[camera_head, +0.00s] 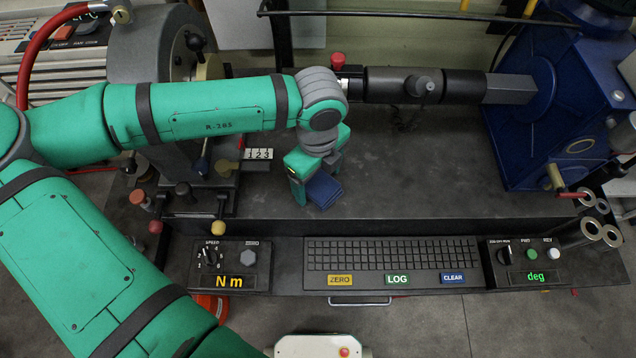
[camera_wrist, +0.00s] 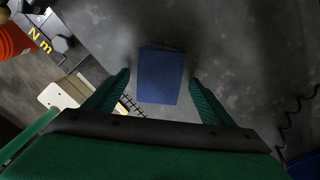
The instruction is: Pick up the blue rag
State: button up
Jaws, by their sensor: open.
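The blue rag (camera_head: 323,190) is a small folded rectangle on the dark bench top, just below and right of my gripper in the head view. In the wrist view the blue rag (camera_wrist: 161,75) lies between and beyond my two green fingers, with a second layer showing at its top edge. My gripper (camera_head: 303,187) is green and points down over the rag. In the wrist view my gripper (camera_wrist: 160,85) is open, with a finger on each side of the rag. I cannot tell whether the fingers touch the bench.
A keyboard panel (camera_head: 392,254) with ZERO, LOG and CLEAR keys runs along the front. An Nm control box (camera_head: 229,264) stands left of it and a deg box (camera_head: 521,264) right. A dark shaft (camera_head: 425,84) spans behind my gripper. The bench right of the rag is clear.

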jog(key=c, duration=1.2)
jog(key=shift+c, duration=0.2)
